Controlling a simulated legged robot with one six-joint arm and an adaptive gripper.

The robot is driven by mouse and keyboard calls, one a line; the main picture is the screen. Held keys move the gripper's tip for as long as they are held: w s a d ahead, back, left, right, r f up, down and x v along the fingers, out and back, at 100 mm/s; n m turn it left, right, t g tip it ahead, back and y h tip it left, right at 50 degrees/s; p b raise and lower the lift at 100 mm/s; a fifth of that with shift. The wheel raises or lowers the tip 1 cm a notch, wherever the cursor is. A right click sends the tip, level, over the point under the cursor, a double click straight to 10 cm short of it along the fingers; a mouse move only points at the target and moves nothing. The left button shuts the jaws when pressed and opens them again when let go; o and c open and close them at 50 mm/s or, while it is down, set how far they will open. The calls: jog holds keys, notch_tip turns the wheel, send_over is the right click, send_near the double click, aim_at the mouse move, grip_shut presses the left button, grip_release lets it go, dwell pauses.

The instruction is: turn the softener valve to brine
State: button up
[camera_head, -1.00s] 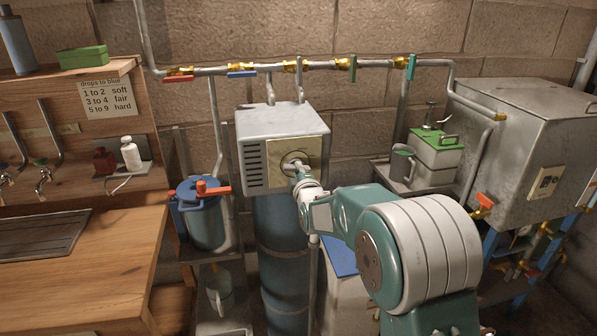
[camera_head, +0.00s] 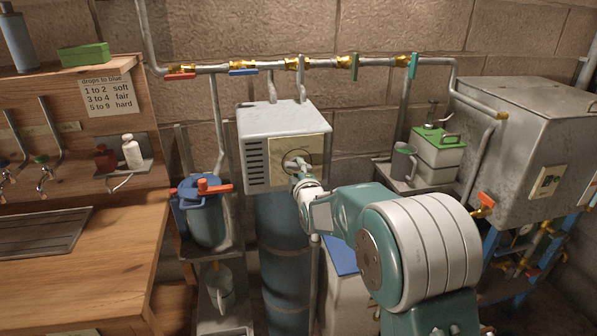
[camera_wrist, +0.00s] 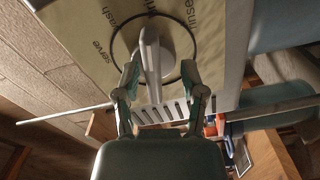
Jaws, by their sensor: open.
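The softener's valve head is a grey box (camera_head: 268,162) on a blue tank (camera_head: 282,262). Its front has a yellowish dial plate (camera_head: 313,147) with a black ring and a pale lever (camera_head: 297,162). In the wrist view the lever (camera_wrist: 151,58) points down the picture from its round hub. In the head view my gripper (camera_head: 300,175) is just below the dial, partly hidden by my wrist.
A pipe (camera_head: 320,64) with coloured valve handles runs along the wall above the box. A blue lidded pot (camera_head: 205,222) with a red handle stands left. A green-lidded container (camera_head: 437,158) and a metal tank (camera_head: 530,140) stand right. A wooden bench (camera_head: 90,265) is at left.

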jog(key=shift+r, duration=0.1)
jog(key=v, duration=1.2)
